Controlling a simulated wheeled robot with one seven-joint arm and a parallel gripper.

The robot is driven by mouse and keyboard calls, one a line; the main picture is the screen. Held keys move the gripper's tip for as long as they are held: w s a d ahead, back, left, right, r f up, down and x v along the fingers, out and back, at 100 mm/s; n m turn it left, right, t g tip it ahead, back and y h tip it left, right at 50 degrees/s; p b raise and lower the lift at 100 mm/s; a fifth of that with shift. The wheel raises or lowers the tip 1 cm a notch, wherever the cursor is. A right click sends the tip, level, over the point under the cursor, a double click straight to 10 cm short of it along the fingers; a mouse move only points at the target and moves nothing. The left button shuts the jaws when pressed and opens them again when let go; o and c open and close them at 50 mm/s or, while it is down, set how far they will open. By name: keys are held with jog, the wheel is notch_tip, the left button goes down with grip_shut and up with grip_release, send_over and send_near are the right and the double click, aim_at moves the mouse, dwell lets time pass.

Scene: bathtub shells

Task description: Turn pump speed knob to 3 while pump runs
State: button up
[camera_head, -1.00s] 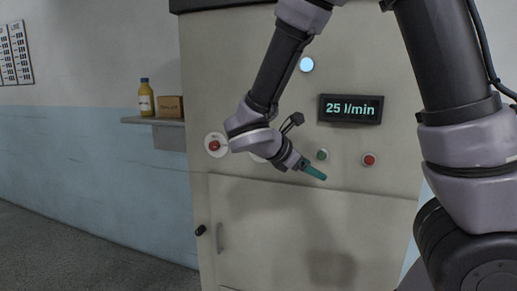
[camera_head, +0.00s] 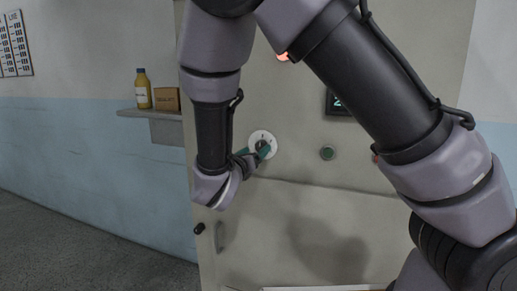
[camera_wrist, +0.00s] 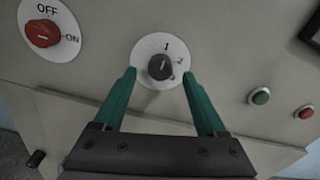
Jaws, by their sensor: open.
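The pump speed knob (camera_wrist: 160,67) is dark, on a white round dial marked 1, 2 and, partly covered by the knob's side, 3. Its pale pointer line faces up towards 1 in the wrist view. In the head view the dial (camera_head: 264,136) shows beside my fingertips. My gripper (camera_wrist: 158,74) is open, with one teal finger on each side of the knob; I cannot tell whether they touch it. My gripper (camera_head: 257,155) in the head view is at the panel front. The flow display (camera_head: 335,103) is mostly hidden behind my arm.
A red OFF/ON switch (camera_wrist: 42,34) is left of the knob. A green button (camera_wrist: 260,96) and a red button (camera_wrist: 304,112) are to the right. A red-orange light (camera_head: 283,57) glows, partly behind my arm. A shelf (camera_head: 150,113) holds a bottle and box.

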aim_at(260, 147)
jog(key=shift+x, duration=1.7)
grip_shut()
